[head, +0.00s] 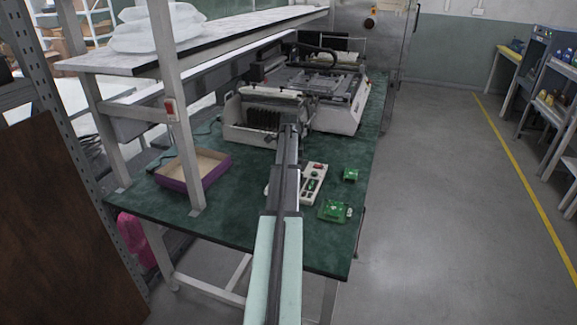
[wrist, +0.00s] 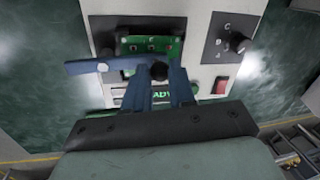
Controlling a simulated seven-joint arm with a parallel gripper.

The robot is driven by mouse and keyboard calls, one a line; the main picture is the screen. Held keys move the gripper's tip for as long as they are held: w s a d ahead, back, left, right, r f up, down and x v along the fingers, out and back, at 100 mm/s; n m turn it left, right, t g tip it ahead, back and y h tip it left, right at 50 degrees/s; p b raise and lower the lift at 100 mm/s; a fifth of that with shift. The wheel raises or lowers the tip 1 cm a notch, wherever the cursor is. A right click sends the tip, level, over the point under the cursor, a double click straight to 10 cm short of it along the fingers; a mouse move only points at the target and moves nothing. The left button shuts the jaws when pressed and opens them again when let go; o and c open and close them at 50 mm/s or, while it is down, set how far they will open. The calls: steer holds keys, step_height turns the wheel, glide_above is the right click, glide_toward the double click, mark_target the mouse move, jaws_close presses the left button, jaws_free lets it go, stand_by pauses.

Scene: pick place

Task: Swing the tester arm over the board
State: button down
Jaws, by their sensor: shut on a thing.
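In the wrist view the tester arm is a flat blue bar (wrist: 88,67) with a pale round spot on it, reaching left from between my fingers. A black knob (wrist: 158,71) stands at its right end. My gripper (wrist: 161,75) has blue fingers, shut on this knob. The green board (wrist: 150,44) sits in a dark recess of the pale tester panel (wrist: 193,52). The bar's right part and the knob overlap the board's lower edge in this view. In the head view my arm hides the gripper, and the tester (head: 313,183) shows only partly beside it.
The panel has a black dial (wrist: 237,42) with letters and a red switch (wrist: 220,86). On the green bench, loose green boards (head: 334,210) lie right of the tester. A purple-sided tray (head: 190,178) stands left, and machines (head: 310,85) stand behind.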

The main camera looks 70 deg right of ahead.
steer(key=shift+s+m, duration=0.2)
steer(key=shift+m, duration=0.2)
steer(key=c, duration=0.9)
jaws_free()
steer(key=shift+c, duration=0.2)
steer(key=shift+r, duration=0.1)
step_height(320, 180, up, 13)
steer(key=a, duration=0.2)
steer(key=shift+s+a+r, duration=0.15)
steer(key=shift+s+a, duration=0.05)
steer(key=shift+a, duration=0.1)
